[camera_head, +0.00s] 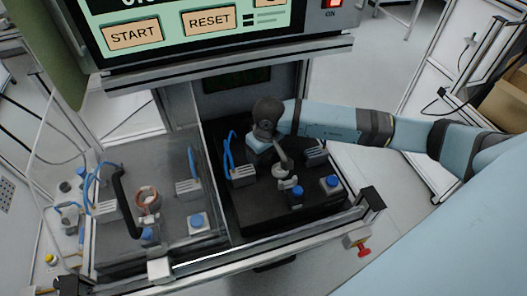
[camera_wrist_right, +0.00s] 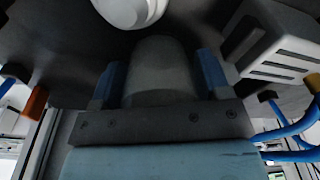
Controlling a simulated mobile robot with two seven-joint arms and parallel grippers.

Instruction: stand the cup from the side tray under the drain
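My right gripper (camera_head: 264,154) is low over the dark right-hand test bay, with its fingertips hard to make out in the head view. In the right wrist view its two blue-padded fingers (camera_wrist_right: 160,80) stand on both sides of a grey rounded cylinder, which looks like the cup (camera_wrist_right: 160,65), and seem to touch it. A white rounded part (camera_wrist_right: 130,8) shows just beyond it; I cannot tell whether this is the drain. In the head view the cup is not clear. My left gripper is not in view. I cannot make out the side tray for certain.
Blue hoses (camera_head: 229,155), a grey slotted block (camera_head: 243,172) and blue buttons (camera_head: 297,191) crowd the right bay. A clear cover with a black handle (camera_head: 127,203) lies over the left bay. The control panel (camera_head: 200,25) overhangs behind. A front rail (camera_head: 270,240) bounds the bays.

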